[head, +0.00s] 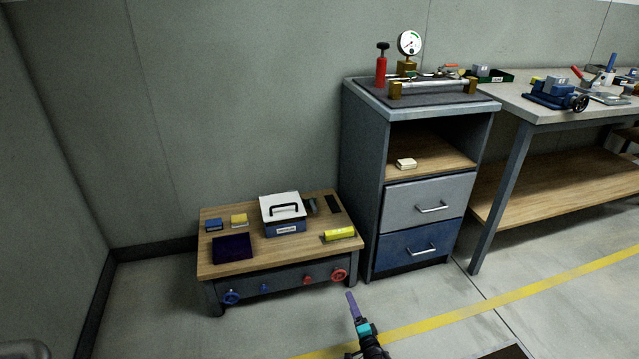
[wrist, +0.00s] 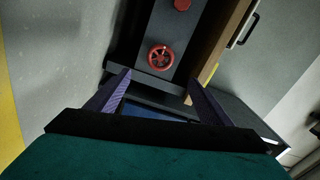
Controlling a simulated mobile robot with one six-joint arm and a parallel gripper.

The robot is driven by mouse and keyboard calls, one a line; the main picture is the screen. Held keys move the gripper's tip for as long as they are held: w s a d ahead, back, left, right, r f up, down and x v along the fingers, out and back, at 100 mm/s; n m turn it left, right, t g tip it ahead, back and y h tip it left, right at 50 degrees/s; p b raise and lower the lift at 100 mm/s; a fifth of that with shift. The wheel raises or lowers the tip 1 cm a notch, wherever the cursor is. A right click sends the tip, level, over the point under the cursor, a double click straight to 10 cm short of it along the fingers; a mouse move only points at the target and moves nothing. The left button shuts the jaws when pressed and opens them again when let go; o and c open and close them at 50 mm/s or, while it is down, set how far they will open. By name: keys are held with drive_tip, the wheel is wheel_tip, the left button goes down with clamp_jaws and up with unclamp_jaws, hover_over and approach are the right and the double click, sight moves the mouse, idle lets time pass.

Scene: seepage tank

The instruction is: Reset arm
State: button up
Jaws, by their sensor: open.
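My gripper (head: 351,303) is in front of the low wooden table (head: 262,256), near its right front corner and above the floor. In the wrist view my gripper (wrist: 160,92) shows two purple fingers spread wide apart, with nothing between them. A red valve wheel (head: 338,275) on the table's front panel lies beyond the fingers; it also shows in the wrist view (wrist: 161,57). The gripper is apart from the wheel.
A blue valve wheel (head: 231,297) sits at the panel's left end. A white-lidded box (head: 282,206) and a yellow cylinder (head: 339,234) are on the table. A grey drawer cabinet (head: 428,205) stands right of it. A workbench (head: 520,115) is farther right. The front floor is clear.

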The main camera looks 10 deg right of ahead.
drive_tip(key=s+a+r+g+h+p, duration=0.1)
drive_tip(key=a+r+p, duration=0.1)
drive_tip(key=r+p, duration=0.65)
drive_tip(key=s+a+r+g+p, duration=0.1)
drive_tip(key=a+r+g+p, duration=0.1)
drive_tip(key=r+p, duration=0.6)
drive_tip(key=s+r+n+g+p, duration=0.2)
drive_tip(key=s+n+g, duration=0.2)
drive_tip(key=s, duration=1)
drive_tip(key=s+r+n+g+h+p, duration=0.1)
drive_tip(key=s+r+n+g+p, duration=0.1)
drive_tip(key=s+n+g, duration=0.3)
drive_tip(key=s+r+n+g+h+p, duration=0.1)
drive_tip(key=s+r+n+g+p, duration=0.2)
drive_tip(key=s+g, duration=0.8)
drive_tip(key=s+n+p, duration=0.1)
drive_tip(key=s, duration=1.3)
drive_tip(key=shift+d, duration=0.1)
